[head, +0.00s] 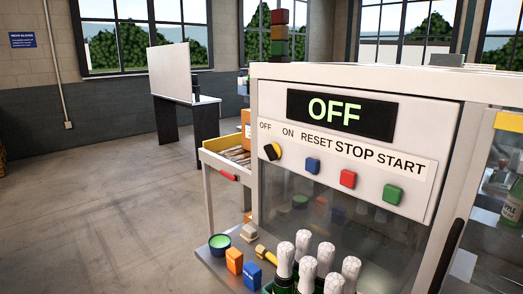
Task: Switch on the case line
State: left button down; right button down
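The case line's control panel (240,110) fills the upper front of a white machine cabinet. Its dark display (340,114) reads OFF in green letters. Below it is a label strip reading OFF, ON, RESET, STOP, START. A black and yellow selector knob (272,151) sits under the OFF and ON labels; its exact pointing direction is hard to tell. To its right are a blue button (312,165), a red button (347,179) and a green button (392,194), roughly below RESET, STOP and START. Neither of my grippers is in view.
Below the panel, several white-capped bottles (302,244) stand at the front. Beside them are an orange block (234,260), a blue block (252,274), a green-filled bowl (219,243) and a yellow-headed tool (264,254). A signal tower (279,35) stands behind. The left floor is clear.

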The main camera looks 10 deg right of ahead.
aim_at(273, 151)
jog(key=i+j, duration=0.2)
jog(key=j, duration=0.2)
jog(key=i+j+z, duration=0.1)
jog(key=i+j, duration=0.35)
jog(key=j, duration=0.3)
jog(key=i+j+z, duration=0.1)
jog(key=j, duration=0.3)
jog(key=i, duration=0.1)
